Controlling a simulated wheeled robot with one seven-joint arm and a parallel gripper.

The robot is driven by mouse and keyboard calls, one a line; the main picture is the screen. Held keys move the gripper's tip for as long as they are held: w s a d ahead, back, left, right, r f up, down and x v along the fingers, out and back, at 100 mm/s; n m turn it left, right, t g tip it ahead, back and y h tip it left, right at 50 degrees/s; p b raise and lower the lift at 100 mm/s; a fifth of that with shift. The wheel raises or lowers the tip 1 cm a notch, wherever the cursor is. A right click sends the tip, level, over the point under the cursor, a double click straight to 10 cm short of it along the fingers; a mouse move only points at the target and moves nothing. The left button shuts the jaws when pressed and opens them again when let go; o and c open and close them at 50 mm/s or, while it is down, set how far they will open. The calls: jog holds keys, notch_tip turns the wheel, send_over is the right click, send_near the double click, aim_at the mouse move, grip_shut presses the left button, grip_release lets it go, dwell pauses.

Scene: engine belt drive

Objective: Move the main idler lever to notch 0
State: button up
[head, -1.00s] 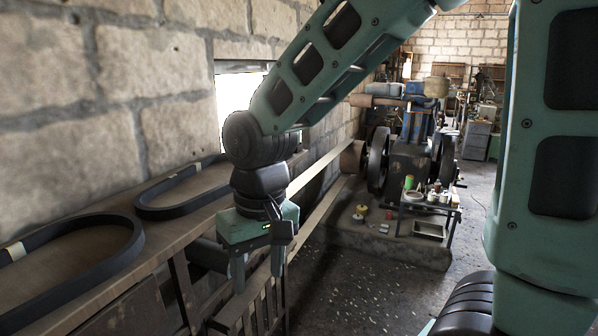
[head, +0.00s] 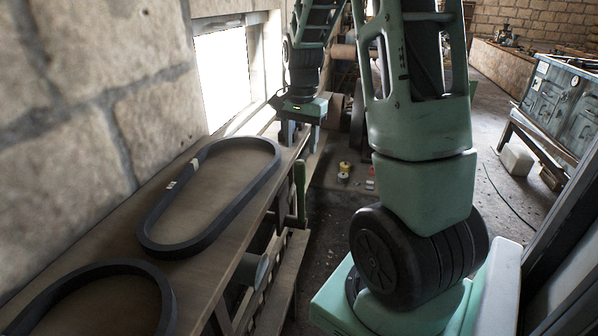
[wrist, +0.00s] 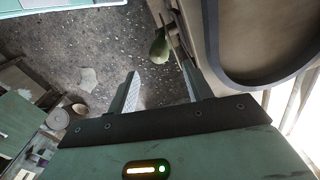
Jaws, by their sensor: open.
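My gripper (head: 300,135) is open and points down beside the bench's front edge, toward the far end of the bench. In the wrist view its two fingers (wrist: 160,74) stand apart with nothing between them. A green upright handle (head: 300,188), which looks like the idler lever, stands at the bench's front edge, nearer than my gripper and below it. A green rounded end (wrist: 159,47), seemingly the same handle, shows just beyond the fingertips in the wrist view, apart from them. I cannot make out the notches or their numbers.
The bench (head: 205,250) runs along the stone wall and carries a dark belt loop (head: 210,200) and a second loop (head: 100,275). A slatted wooden frame (head: 275,285) stands below it. The speckled floor (wrist: 90,40) beside the bench is mostly clear.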

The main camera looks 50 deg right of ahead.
aim_at(300, 175)
notch_tip(300, 175, down, 10)
jog(key=shift+f+p, duration=0.25)
jog(key=shift+p, duration=0.6)
